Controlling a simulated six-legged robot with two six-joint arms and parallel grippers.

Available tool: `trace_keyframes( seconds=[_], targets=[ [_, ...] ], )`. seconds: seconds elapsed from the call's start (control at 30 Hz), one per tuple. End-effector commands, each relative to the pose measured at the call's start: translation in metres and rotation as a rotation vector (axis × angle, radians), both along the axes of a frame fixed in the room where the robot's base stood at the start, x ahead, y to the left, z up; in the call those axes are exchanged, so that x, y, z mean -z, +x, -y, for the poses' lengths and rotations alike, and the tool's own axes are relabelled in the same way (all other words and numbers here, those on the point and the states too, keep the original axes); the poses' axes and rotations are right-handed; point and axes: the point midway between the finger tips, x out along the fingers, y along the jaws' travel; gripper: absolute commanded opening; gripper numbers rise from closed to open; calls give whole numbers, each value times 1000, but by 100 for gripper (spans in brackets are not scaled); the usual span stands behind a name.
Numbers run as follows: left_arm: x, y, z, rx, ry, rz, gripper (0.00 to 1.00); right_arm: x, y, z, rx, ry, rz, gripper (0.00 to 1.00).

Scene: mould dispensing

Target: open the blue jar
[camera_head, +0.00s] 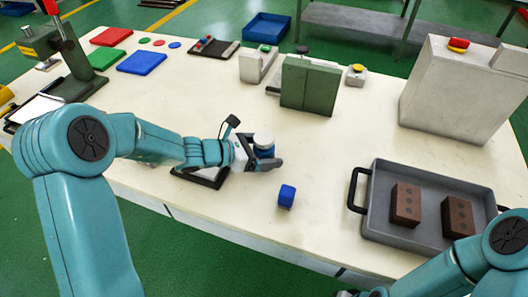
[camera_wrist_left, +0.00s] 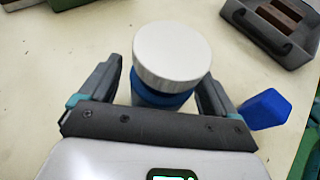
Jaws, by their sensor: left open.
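The blue jar (camera_head: 264,152) stands upright on the table with a white lid (camera_head: 263,139) on it. In the left wrist view the wide white lid (camera_wrist_left: 172,52) hides most of the jar, and a blue band (camera_wrist_left: 160,98) shows under it. My left gripper (camera_head: 261,157) is at the jar, with one finger on either side of it. In the left wrist view a gap shows beside each finger, so the jaws are open around the jar. My right arm comes in at the lower right; its gripper is mostly cut off by the bottom edge.
A small blue block (camera_head: 286,196) lies just right of the jar. A grey tray (camera_head: 376,212) with two brown bricks stands further right. A dark-framed pad (camera_head: 206,181) lies under my left forearm. A green block (camera_head: 309,88) stands behind the jar.

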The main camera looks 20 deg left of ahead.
Motion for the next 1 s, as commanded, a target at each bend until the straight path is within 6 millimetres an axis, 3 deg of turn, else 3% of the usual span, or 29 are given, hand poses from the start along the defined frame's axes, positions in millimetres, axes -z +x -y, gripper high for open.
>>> trace_keyframes(
  seconds=[0.17, 0.37, 0.77, 0.87, 1.0],
  targets=[
    [0, 0, 0, 0, 0, 0, 87, 0, 0, 0, 0, 0, 0, 43],
    [0, 0, 0, 0, -1, -1, 23, 0, 0, 0, 0, 0, 0, 43],
    [-11, 0, 0, 0, 0, 3, 23, -2, 0, 0, 0, 0, 0, 43],
    [-26, 0, 0, 1, 1, 6, 23, -5, 0, 0, 0, 0, 0, 43],
    [-62, 0, -1, 0, 2, 8, 23, -13, 0, 0, 0, 0, 0, 43]
  ],
)
